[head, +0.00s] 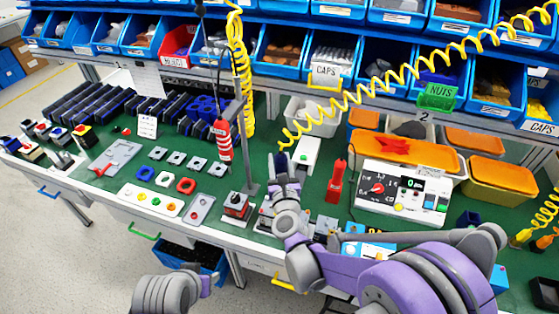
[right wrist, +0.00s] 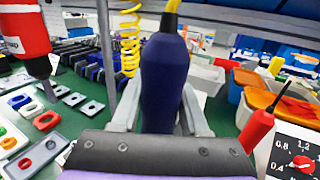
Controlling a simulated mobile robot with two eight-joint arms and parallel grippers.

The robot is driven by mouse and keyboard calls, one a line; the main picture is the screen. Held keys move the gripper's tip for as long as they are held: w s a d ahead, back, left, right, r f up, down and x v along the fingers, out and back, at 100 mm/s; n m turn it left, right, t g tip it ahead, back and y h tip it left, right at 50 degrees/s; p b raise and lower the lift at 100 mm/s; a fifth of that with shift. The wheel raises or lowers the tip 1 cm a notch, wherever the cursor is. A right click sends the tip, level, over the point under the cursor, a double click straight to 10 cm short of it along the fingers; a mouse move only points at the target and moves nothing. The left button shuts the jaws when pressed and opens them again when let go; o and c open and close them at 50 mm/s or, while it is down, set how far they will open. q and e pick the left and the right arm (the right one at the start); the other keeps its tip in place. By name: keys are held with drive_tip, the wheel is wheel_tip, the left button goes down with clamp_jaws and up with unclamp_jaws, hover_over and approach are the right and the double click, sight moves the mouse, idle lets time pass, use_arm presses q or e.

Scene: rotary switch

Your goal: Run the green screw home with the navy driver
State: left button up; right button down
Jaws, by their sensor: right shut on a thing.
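The navy driver (right wrist: 165,85) stands upright in the right wrist view, a yellow coiled cord at its top. My right gripper (head: 285,188) is shut on it above the bench; in the head view only a little of the driver (head: 281,160) shows above the fingers. The driver's tip is hidden, and I cannot tell whether it touches anything. I cannot make out the green screw for certain; small green dots show on a white plate (head: 152,200) to the left. My left gripper (head: 207,284) is low in front of the bench, its fingers too small to read.
A red driver (head: 222,138) hangs by a grey post (head: 247,150) just left of my right gripper. Another red tool (head: 336,182) stands to the right, beside a white control panel (head: 400,190). Blue bins line the shelf behind. Small blocks crowd the bench near the gripper.

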drive_tip(key=shift+f+b, duration=0.3)
drive_tip(key=shift+f, duration=0.5)
idle(2.7)
drive_tip(key=shift+r, duration=0.1)
idle(0.9)
drive_tip(key=shift+r+p, duration=0.75)
drive_tip(key=shift+r, duration=1.45)
